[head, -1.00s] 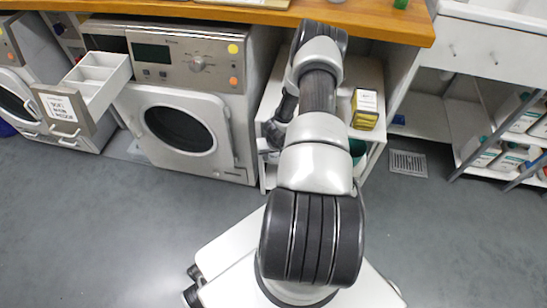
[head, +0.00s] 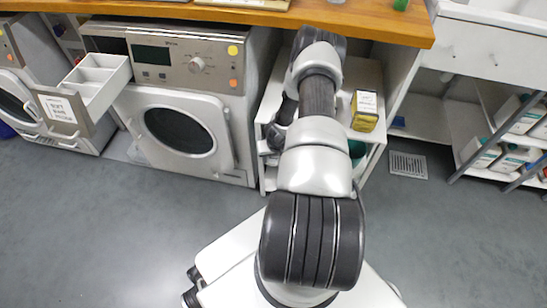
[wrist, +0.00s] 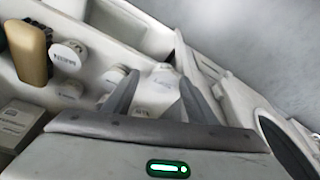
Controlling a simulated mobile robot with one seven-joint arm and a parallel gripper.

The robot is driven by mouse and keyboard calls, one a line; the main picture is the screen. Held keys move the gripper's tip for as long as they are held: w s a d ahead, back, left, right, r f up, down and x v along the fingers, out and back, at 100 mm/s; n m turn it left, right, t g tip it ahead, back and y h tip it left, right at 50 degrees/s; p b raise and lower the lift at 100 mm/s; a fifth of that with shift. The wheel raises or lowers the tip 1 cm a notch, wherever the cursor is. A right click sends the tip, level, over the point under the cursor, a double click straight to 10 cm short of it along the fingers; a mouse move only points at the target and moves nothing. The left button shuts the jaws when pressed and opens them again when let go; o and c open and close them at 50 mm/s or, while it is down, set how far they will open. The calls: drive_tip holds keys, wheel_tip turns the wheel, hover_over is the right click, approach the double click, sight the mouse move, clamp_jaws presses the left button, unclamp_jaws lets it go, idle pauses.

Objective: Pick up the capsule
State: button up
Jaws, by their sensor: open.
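My gripper (wrist: 158,78) is open in the wrist view, its two grey fingers pointing down into a white shelf space. A small white item (wrist: 163,77) with faint lettering shows between and just beyond the fingertips. I cannot tell whether it is the capsule or whether the fingers touch it. Several similar white round-topped pieces with dark print lie to the left, one of them a labelled round piece (wrist: 68,55).
A tan block (wrist: 28,52) and a white box (wrist: 16,122) are at the wrist view's left. In the head view, a yellow box (head: 365,112) stands on the white cart (head: 270,100), between the washing machine (head: 185,125) and a sink unit. A drawer (head: 95,78) stands open at left.

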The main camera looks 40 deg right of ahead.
drive_tip(key=shift+w+a, duration=0.2)
drive_tip(key=shift+a, duration=0.15)
drive_tip(key=shift+r, duration=0.2)
drive_tip(key=p+v, duration=0.5)
drive_tip(key=v, duration=1.2)
drive_tip(key=shift+s+d, duration=0.2)
drive_tip(key=shift+d, duration=0.15)
